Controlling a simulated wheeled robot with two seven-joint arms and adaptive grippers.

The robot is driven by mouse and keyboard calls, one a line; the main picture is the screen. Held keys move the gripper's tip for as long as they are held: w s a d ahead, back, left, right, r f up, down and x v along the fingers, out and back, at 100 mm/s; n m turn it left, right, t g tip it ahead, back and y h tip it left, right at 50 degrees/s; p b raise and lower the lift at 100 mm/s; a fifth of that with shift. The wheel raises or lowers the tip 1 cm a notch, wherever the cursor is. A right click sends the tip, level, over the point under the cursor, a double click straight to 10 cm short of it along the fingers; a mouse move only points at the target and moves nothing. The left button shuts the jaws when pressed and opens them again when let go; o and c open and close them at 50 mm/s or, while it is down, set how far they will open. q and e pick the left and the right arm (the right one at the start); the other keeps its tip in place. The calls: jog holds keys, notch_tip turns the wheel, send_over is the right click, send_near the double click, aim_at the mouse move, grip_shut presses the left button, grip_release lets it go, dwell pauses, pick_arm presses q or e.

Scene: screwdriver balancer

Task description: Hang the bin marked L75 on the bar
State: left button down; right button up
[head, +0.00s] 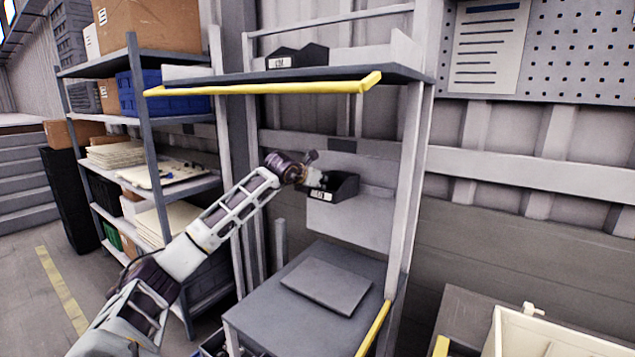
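A small black open bin (343,188) with a white label on its front is at the upper left of a pale panel (350,222) inside the grey rack. Its label is too small to read surely. My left gripper (317,178) is at the bin's left end and overlaps that side. The fingers are too small to tell whether they are closed on it. I cannot tell whether the bin hangs or is held up. A second black labelled bin (297,58) sits on the upper shelf. A yellow bar (265,88) runs along that shelf's front. My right gripper is not in view.
The rack's lower grey surface (255,310) holds a flat grey plate (326,285). Rack posts (408,180) stand close on both sides of the panel. A loaded shelf unit (148,150) stands at left. A cream container (550,335) is at lower right.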

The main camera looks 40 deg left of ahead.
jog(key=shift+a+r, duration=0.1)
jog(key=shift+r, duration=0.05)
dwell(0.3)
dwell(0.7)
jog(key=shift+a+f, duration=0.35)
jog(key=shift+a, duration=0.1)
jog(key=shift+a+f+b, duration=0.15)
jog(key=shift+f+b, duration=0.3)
jog(key=shift+b, duration=0.15)
dwell(1.0)
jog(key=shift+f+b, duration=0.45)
jog(key=shift+b, duration=0.05)
dwell(2.3)
dwell(0.3)
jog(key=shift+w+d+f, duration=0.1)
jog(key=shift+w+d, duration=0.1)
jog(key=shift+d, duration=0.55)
